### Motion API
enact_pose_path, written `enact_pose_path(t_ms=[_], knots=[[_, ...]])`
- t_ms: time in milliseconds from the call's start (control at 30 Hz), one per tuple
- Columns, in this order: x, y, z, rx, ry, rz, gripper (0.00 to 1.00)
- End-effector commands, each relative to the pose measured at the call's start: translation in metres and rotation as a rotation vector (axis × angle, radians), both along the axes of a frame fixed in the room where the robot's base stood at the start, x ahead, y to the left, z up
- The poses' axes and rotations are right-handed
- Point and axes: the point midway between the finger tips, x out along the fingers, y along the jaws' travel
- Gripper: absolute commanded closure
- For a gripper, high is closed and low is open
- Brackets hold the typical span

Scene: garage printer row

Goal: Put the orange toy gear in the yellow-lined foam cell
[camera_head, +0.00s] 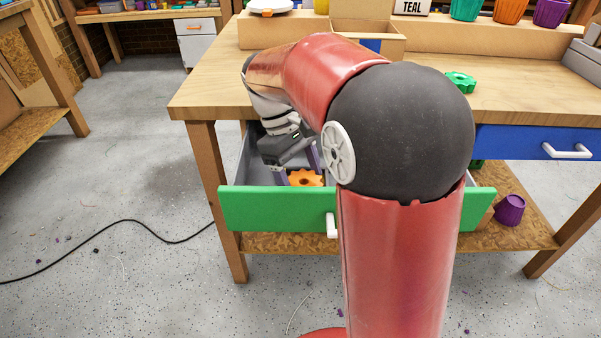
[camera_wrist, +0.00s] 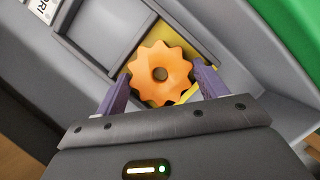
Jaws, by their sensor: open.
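The orange toy gear (camera_head: 306,178) shows inside the open green-fronted drawer (camera_head: 275,208) in the head view. In the wrist view the orange gear (camera_wrist: 160,74) lies over the yellow-lined foam cell (camera_wrist: 189,94), with yellow showing at its edges. I cannot tell whether it rests fully down in the cell. My gripper (camera_wrist: 158,88) has its two purple fingers apart, one on each side of the gear, with small gaps showing. In the head view my gripper reaches down into the drawer, and my arm hides the drawer's right part.
Grey-walled foam cells (camera_wrist: 91,42) lie beside the yellow one. A green gear (camera_head: 460,82) sits on the wooden table (camera_head: 205,95). A closed blue drawer (camera_head: 520,143) is at right. A black cable (camera_head: 130,221) crosses the floor.

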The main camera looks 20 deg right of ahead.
Motion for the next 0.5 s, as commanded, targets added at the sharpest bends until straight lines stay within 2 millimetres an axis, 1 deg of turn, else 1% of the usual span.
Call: enact_pose_path(t_ms=[167,267,500], knots=[[0.003,0.002,0.01,0.0,-0.002,0.0,0.29],[0.008,0.005,0.026,0.0,-0.004,0.001,0.29],[0.025,0.017,0.076,0.0,-0.004,0.001,0.29]])
